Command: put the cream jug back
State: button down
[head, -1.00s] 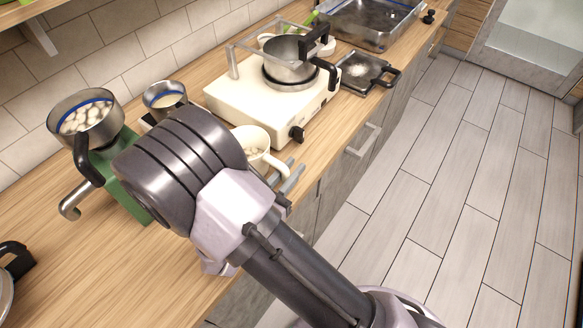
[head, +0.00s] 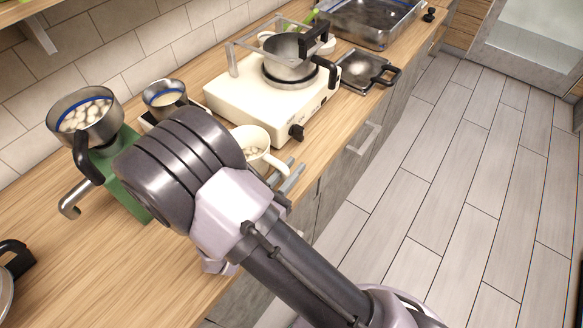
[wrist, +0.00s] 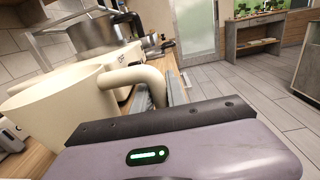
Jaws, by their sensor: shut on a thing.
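The cream jug (head: 250,140) is a cream-coloured cup with a loop handle on its right side and pale lumps inside. It is upright beside the front left corner of the white stove, partly hidden by my arm. It fills the left of the wrist view (wrist: 60,105). My gripper (head: 287,177) is at the jug's handle, its grey fingers shut on it. The fingers also show at the handle in the wrist view (wrist: 158,97). I cannot tell whether the jug's base touches the counter.
The white stove (head: 225,98) bears a steel pan (head: 288,68). A small steel jug with pale liquid (head: 163,98) and a green grinder with a filled hopper (head: 125,180) stand to the left.

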jog(key=shift+f, duration=0.25)
dwell(0.5)
jog(key=c, duration=1.3)
grip_release()
jog(key=shift+o, duration=0.2)
jog(key=p+v, duration=0.4)
jog(key=v, duration=1.3)
jog(key=shift+s+a, duration=0.15)
jog(key=shift+s, duration=0.05)
